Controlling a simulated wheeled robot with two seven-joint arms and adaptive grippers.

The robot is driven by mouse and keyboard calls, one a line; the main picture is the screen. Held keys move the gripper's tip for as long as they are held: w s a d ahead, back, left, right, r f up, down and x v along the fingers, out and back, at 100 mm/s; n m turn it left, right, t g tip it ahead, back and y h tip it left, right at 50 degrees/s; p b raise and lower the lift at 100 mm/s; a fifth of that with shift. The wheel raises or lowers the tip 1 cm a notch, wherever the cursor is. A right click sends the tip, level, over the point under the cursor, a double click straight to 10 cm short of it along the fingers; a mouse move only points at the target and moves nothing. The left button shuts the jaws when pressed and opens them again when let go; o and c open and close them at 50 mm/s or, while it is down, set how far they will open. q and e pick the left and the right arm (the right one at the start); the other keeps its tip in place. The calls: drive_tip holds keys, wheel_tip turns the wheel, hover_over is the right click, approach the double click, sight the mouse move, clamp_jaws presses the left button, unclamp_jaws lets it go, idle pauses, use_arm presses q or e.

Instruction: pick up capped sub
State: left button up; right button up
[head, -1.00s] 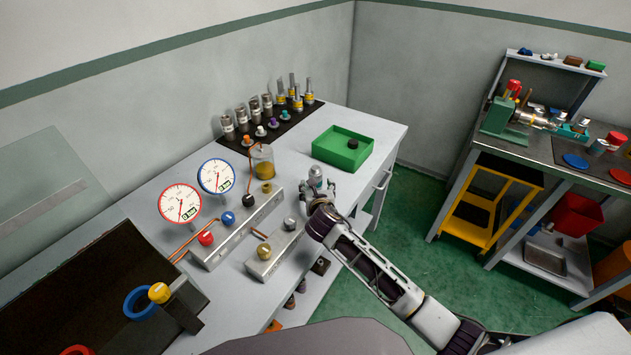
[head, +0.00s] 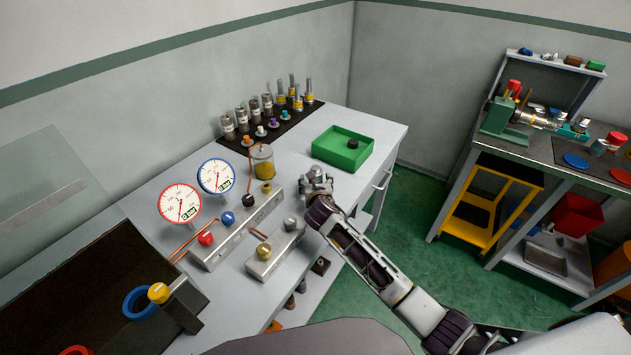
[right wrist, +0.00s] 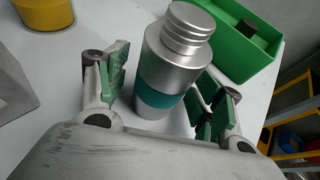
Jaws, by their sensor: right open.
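A silver capped sub (right wrist: 173,70) with a ribbed, stepped top and a teal band stands upright on the grey bench in the right wrist view. My right gripper (right wrist: 163,95) is open, with one green-padded finger on each side of the sub. The band sits at about finger height. I cannot tell whether either pad touches it. In the head view my right gripper (head: 317,184) is on the bench in front of the green tray, and it mostly hides the sub. My left gripper is not in view.
A green tray (head: 330,154) with a dark round piece in it stands just behind. A yellow-filled jar (head: 263,165), a valve manifold (head: 237,229) and a smaller grey block (head: 275,252) lie to the left. Several metal cylinders stand on a black mat (head: 300,118) by the wall.

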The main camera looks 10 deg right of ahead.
sight(315, 167)
drive_tip(key=c, duration=1.4)
drive_tip(key=shift+r, duration=0.1)
drive_tip(key=shift+c, duration=0.3)
drive_tip(key=shift+r, duration=0.1)
drive_tip(key=shift+w+r, duration=0.1)
drive_tip(key=shift+r, duration=0.5)
wheel_tip(315, 167, up, 7)
drive_tip(key=shift+f+p, duration=0.15)
drive_tip(key=shift+p, duration=0.3)
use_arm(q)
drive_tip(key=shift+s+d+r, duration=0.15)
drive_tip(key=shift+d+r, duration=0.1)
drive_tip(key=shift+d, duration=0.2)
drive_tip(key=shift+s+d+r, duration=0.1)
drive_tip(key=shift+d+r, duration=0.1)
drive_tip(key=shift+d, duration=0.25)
use_arm(e)
drive_tip(key=shift+r, duration=0.95)
